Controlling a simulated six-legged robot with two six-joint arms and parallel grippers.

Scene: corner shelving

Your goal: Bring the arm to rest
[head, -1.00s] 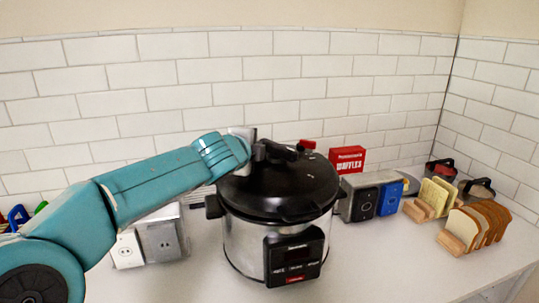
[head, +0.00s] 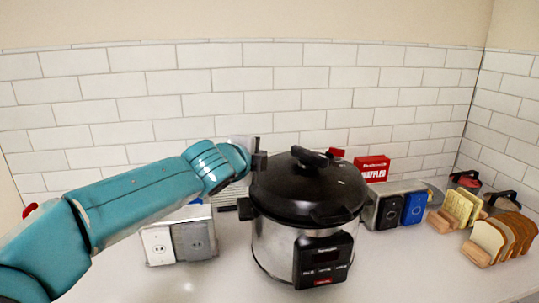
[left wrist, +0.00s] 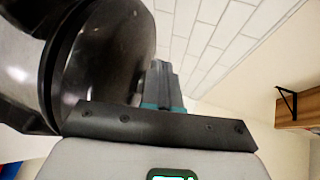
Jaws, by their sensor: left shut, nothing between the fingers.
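My left arm comes in from the left in the head view. Its gripper (head: 258,160) is shut and empty, at the upper left edge of the pressure cooker's black lid. The cooker (head: 300,240) is a silver pot with a black control panel, standing upright on the counter with its lid on. The lid handle (head: 311,157) is to the right of my gripper and apart from it. In the left wrist view my shut fingers (left wrist: 162,85) point up, with the dark lid (left wrist: 115,50) close on their left. My right gripper is not in view.
A grey-and-white outlet box (head: 178,240) stands left of the cooker. Right of it are a red waffles box (head: 373,168), a black-and-blue outlet box (head: 395,208) and bread in racks (head: 495,240). A tiled wall (head: 280,85) closes the back. The front counter is clear.

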